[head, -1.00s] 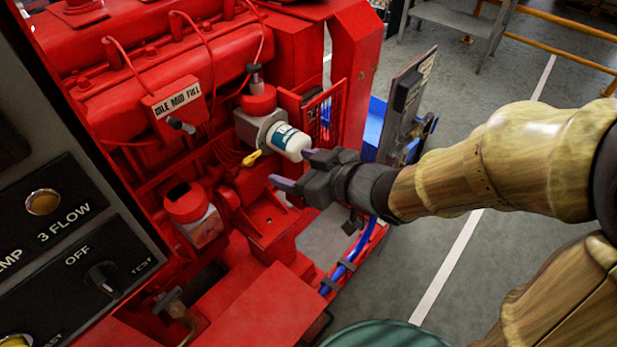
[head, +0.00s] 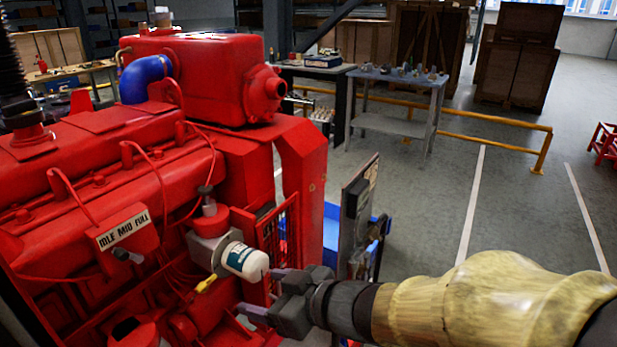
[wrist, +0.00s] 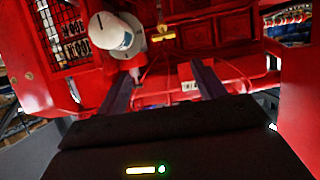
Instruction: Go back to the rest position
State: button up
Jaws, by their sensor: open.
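My gripper (head: 258,294) is open and empty, at the right side of the red diesel engine (head: 110,185) in the head view. Its fingers point left, just below and to the right of a white filter canister (head: 245,262) with a dark label. In the wrist view, my gripper's two fingers (wrist: 162,82) stand apart with nothing between them. The white canister (wrist: 108,32) shows there above the left finger. A yellow lever (head: 206,284) sits by the canister; it also shows in the wrist view (wrist: 163,37).
A red mesh guard (head: 282,235) and an upright grey panel (head: 357,215) stand close behind my gripper. A blue bin (head: 331,228) is beyond them. A workbench (head: 405,85) and a yellow rail (head: 495,142) are farther back. Open grey floor (head: 530,215) lies to the right.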

jog(key=w+d+f+m+t+h, duration=0.1)
jog(key=w+d+f+m+h, duration=0.25)
jog(key=d, duration=0.45)
jog(key=w+d+f+m+t+h, duration=0.25)
jog(key=w+d+m+h, duration=0.2)
jog(key=d, duration=0.25)
jog(key=s+d+f+m+g+h, duration=0.4)
jog(key=s+d+f+g, duration=0.35)
jog(key=s+d, duration=0.2)
notch_tip(320, 180, up, 21)
jog(key=p, duration=2.1)
jog(key=shift+d, duration=0.3)
jog(key=shift+s+f, duration=0.1)
jog(key=shift+f, duration=0.05)
